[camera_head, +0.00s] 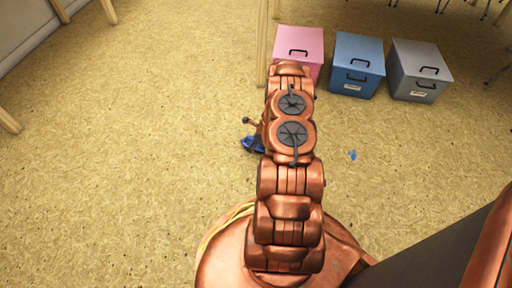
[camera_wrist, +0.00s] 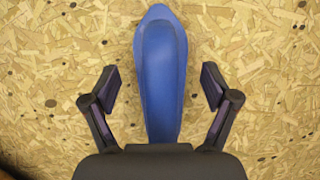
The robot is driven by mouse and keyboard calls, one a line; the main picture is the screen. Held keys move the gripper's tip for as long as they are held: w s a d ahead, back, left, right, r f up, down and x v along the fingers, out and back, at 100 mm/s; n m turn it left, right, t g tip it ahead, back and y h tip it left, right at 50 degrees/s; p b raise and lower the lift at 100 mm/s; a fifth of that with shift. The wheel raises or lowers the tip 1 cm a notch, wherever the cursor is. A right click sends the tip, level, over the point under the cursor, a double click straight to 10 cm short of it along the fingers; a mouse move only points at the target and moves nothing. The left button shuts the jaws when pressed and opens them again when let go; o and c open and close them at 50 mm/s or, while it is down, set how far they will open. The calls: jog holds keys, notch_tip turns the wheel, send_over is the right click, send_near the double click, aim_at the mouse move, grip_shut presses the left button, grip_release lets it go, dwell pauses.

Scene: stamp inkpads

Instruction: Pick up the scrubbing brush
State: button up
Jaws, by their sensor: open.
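The scrubbing brush (camera_wrist: 162,70) appears in the wrist view as a long blue body lying on the speckled board floor. Its upper end is rounded, and its lower end is hidden behind the dark body of my gripper (camera_wrist: 159,87). My gripper is open, with one finger on each side of the brush and a visible gap on both sides. In the head view, part of the blue brush (camera_head: 251,145) shows at the left edge of my arm, which hides the rest.
A pink box (camera_head: 299,42), a blue box (camera_head: 357,60) and a grey box (camera_head: 421,68) stand on the floor behind my arm. A small blue object (camera_head: 352,154) lies to the right. Wooden legs stand at the back and left. The floor on the left is clear.

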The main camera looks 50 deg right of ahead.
jog(key=shift+f, duration=0.1)
jog(key=c, duration=1.3)
jog(key=shift+c, duration=0.2)
jog(key=shift+w+r+p, duration=0.1)
jog(key=shift+r+p, duration=0.3)
jog(key=shift+r, duration=0.25)
notch_tip(320, 180, up, 3)
jog(key=shift+r+p, duration=0.1)
jog(key=shift+p, duration=0.85)
jog(key=s+d+p, duration=0.1)
jog(key=s, duration=0.4)
jog(key=s+d+p, duration=0.1)
jog(key=s, duration=0.4)
jog(key=s+d+p, duration=0.1)
jog(key=s+p, duration=0.1)
jog(key=s, duration=0.3)
jog(key=shift+s+d+r, duration=0.3)
jog(key=shift+s+d, duration=0.05)
